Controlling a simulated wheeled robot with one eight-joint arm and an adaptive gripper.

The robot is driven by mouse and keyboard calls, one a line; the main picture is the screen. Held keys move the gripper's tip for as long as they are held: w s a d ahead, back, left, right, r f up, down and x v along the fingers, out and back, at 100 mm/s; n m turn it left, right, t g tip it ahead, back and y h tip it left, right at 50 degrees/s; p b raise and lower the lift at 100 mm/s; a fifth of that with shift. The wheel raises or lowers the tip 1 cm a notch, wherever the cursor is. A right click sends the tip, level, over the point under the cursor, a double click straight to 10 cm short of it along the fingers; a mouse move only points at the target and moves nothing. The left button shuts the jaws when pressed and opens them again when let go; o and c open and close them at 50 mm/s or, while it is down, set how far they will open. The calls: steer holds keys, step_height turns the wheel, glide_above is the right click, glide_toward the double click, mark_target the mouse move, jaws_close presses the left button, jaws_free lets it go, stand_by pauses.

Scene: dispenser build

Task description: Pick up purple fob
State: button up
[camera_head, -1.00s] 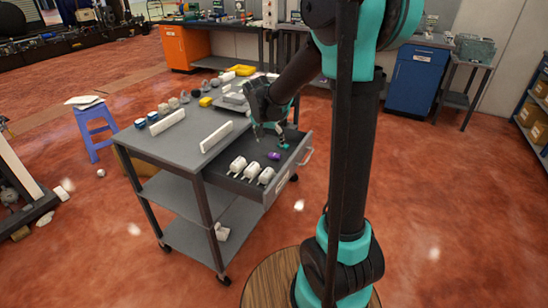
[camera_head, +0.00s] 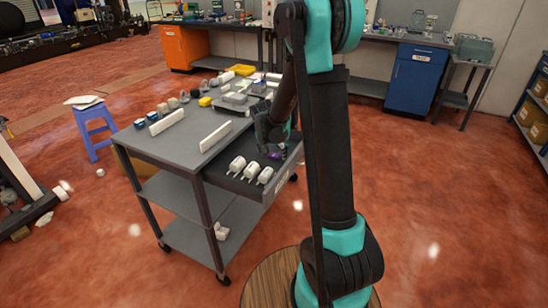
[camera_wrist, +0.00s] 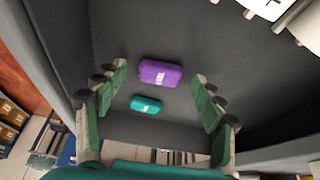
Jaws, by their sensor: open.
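The purple fob (camera_wrist: 160,73) lies flat on the dark floor of the open drawer (camera_wrist: 250,50). In the head view the purple fob (camera_head: 275,155) shows just below my gripper, partly hidden. My gripper (camera_wrist: 160,85) is open above the drawer floor, with one finger on each side of the purple fob and clear space between. In the head view my gripper (camera_head: 272,147) is low over the drawer. A smaller teal fob (camera_wrist: 146,104) lies close to the purple one, also between the fingers in the wrist view.
Several white plug-like pieces (camera_head: 250,171) stand in the drawer near its front left; some show at the upper right of the wrist view. The drawer walls surround my gripper. The grey cart top (camera_head: 175,145) holds white bars, knobs and a yellow piece.

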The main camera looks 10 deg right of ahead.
steer(key=shift+c, duration=0.5)
steer(key=c, duration=0.8)
